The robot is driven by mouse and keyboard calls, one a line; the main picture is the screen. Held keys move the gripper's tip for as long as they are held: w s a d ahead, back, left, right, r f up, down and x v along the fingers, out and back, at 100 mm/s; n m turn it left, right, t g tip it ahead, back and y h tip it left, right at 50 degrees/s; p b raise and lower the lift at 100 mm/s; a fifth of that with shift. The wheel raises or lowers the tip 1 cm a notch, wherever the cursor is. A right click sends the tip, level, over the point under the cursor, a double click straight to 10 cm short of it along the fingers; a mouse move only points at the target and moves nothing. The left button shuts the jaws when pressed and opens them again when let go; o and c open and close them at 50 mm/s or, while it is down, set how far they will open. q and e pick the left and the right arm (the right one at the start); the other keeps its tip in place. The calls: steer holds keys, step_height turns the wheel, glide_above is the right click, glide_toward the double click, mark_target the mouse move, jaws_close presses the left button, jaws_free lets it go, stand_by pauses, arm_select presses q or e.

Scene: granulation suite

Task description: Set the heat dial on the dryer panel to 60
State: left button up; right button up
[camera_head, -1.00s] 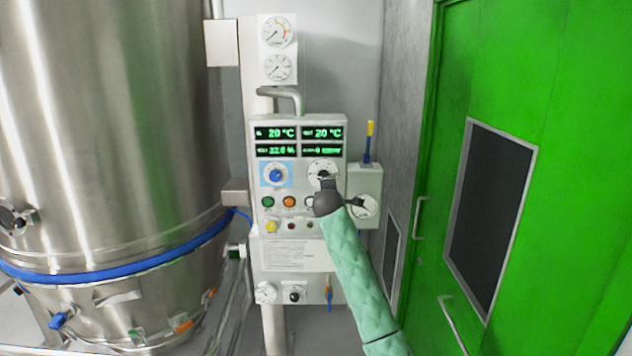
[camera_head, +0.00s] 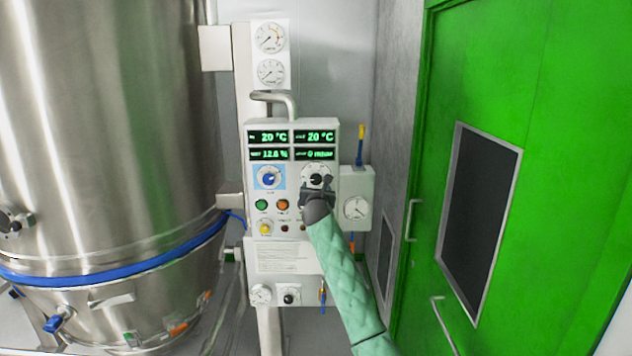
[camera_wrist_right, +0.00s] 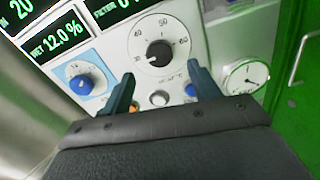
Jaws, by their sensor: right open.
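The heat dial is a black knob on a white round scale; it shows in the head view (camera_head: 316,179) and in the right wrist view (camera_wrist_right: 159,53). The scale reads from 30 up to 60, and the knob's white mark appears to point near 30. The dryer panel (camera_head: 291,228) is a white box with green displays. My right gripper (camera_head: 317,189) is open just below the dial. In the right wrist view its two fingers (camera_wrist_right: 162,72) stand apart, to the lower left and lower right of the knob, with nothing between them. My left gripper is out of view.
A blue knob (camera_head: 268,178) on a blue plate is left of the dial. Coloured buttons (camera_head: 262,205) sit below it. A gauge box (camera_head: 356,208) with a blue-and-yellow handle adjoins the panel's right side. A steel vessel (camera_head: 110,120) stands left, a green door (camera_head: 540,110) right.

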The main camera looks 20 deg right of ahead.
mark_target(316, 180)
steer(key=p+x, duration=0.2)
steer(key=x, duration=0.3)
steer(key=shift+w+r, duration=0.15)
steer(key=shift+w, duration=0.1)
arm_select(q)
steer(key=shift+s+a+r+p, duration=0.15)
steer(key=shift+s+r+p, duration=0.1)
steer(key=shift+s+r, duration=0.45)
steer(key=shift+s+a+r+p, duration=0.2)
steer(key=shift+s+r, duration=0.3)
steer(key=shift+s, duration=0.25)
arm_select(e)
steer(key=shift+w+d+f, duration=0.15)
steer(key=shift+w+f, duration=0.05)
steer(key=shift+w, duration=0.45)
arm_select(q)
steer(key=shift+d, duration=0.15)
arm_select(e)
steer(key=c, duration=1)
